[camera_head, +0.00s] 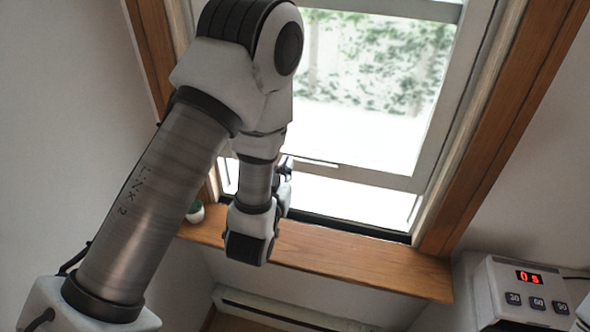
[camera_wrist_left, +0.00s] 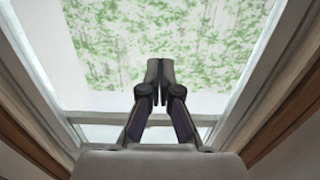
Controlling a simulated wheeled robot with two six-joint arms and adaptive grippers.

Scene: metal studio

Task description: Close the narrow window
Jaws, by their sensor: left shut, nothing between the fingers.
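The narrow window (camera_head: 385,182) has a white sliding sash in a wooden frame. Its bottom rail sits above the sill, with a bright gap (camera_head: 345,199) under it. A thin pull (camera_head: 318,163) shows on the rail. My left gripper (camera_head: 286,166) is at the left part of the rail, partly hidden by its own wrist. In the left wrist view my left gripper (camera_wrist_left: 158,66) is shut and empty, its fingertips in front of the glass, with the rail (camera_wrist_left: 95,118) crossing behind the fingers. I cannot tell whether it touches the sash. My right gripper is not in view.
A wooden sill (camera_head: 350,262) runs below the window, with a small potted plant (camera_head: 195,212) at its left end. A white box with a red display (camera_head: 522,293) stands at the lower right. A baseboard heater (camera_head: 280,312) lies below the sill.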

